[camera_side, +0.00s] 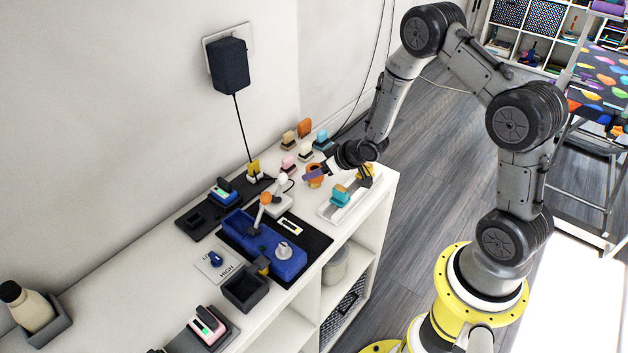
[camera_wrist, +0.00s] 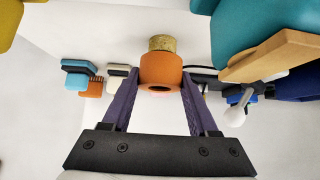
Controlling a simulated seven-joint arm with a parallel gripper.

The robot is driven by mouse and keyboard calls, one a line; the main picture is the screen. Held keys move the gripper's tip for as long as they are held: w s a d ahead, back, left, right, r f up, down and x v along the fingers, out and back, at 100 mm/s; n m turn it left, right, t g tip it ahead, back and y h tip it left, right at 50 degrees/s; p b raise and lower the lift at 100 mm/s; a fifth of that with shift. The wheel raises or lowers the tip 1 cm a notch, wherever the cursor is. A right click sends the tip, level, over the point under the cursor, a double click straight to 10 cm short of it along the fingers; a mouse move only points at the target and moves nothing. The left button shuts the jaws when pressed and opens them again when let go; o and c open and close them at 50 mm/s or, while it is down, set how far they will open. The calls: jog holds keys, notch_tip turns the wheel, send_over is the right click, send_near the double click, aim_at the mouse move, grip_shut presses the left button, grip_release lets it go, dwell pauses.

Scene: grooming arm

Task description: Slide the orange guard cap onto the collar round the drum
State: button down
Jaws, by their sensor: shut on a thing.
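My gripper (camera_side: 315,174) is shut on the orange guard cap (camera_side: 314,183) above the back of the white bench. In the wrist view, the purple fingers (camera_wrist: 160,88) pinch the cap (camera_wrist: 160,70) from both sides, and its dark opening shows on the near face. A rough gold cylinder (camera_wrist: 162,43), which looks like the drum, stands in line with the cap just beyond it. I cannot tell whether it touches the cap or sits partly inside it. I cannot make out the collar; the cap may hide it.
A white tray (camera_side: 329,213) with a turquoise block (camera_side: 340,195) stands right of the cap. A blue box (camera_side: 262,245) with a white knob sits on a black mat in front. Several small coloured pieces stand along the wall. A white ball-ended part (camera_side: 282,180) is close on the left.

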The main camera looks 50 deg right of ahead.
aim_at(315, 162)
jog(key=shift+r, duration=1.5)
jog(key=shift+s+d+m+h, duration=0.15)
jog(key=shift+s+d+m, duration=0.1)
jog(key=shift+d, duration=0.25)
jog(key=shift+s+d+m+h, duration=0.15)
jog(key=shift+s+d, duration=0.1)
jog(key=shift+d, duration=0.2)
jog(key=shift+s+a+r+m, duration=0.1)
jog(key=shift+s+r+m, duration=0.05)
jog(key=shift+r+m, duration=0.2)
jog(key=s+a+r, duration=0.3)
jog(key=a, duration=0.6)
jog(key=s+a+r+n, duration=0.1)
jog(key=s+a+r, duration=0.2)
jog(key=a, duration=0.5)
jog(key=s+a+r, duration=0.3)
jog(key=s+a, duration=0.1)
jog(key=a, duration=0.5)
jog(key=shift+a, duration=0.35)
jog(key=shift+f+n, duration=0.2)
jog(key=shift+n, duration=0.05)
jog(key=shift+f, duration=2.8)
